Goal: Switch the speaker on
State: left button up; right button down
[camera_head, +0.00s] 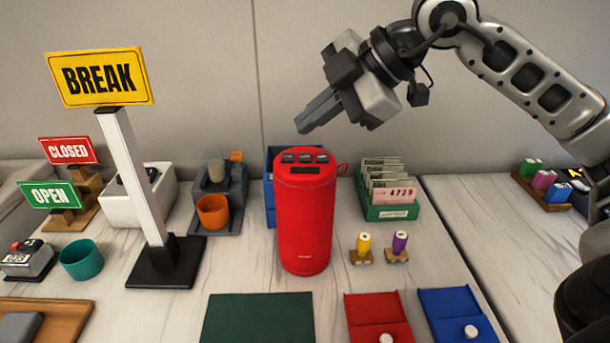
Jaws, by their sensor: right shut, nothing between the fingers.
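The red speaker (306,222) stands upright on the white counter in the middle of the view. Its slanted top has several dark buttons (305,157) and a small dark display strip; a red loop sticks out at its upper right. I cannot read whether it is on. My right gripper (303,126) comes in from the upper right. Its fingers are shut and empty, pointing down and left, and appear just above and behind the speaker's top. I see a gap in the picture between the fingertips and the buttons. My left gripper is out of view.
A BREAK sign (100,77) on a white post stands left of the speaker. A green card box (392,211) and two spools (364,244) are to the right. A dark green mat (258,318), a red tray (377,312) and a blue tray (448,302) lie in front.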

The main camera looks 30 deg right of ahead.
aim_at(305, 158)
jog(key=shift+f+b, duration=0.6)
jog(key=shift+f, duration=0.5)
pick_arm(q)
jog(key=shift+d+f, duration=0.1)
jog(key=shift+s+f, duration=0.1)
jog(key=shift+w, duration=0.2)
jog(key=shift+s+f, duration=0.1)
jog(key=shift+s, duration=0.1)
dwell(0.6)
pick_arm(e)
jog(key=shift+f+b, duration=0.3)
jog(key=shift+f, duration=0.05)
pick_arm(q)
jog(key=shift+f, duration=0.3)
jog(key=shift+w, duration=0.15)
pick_arm(e)
jog(key=shift+f, duration=0.15)
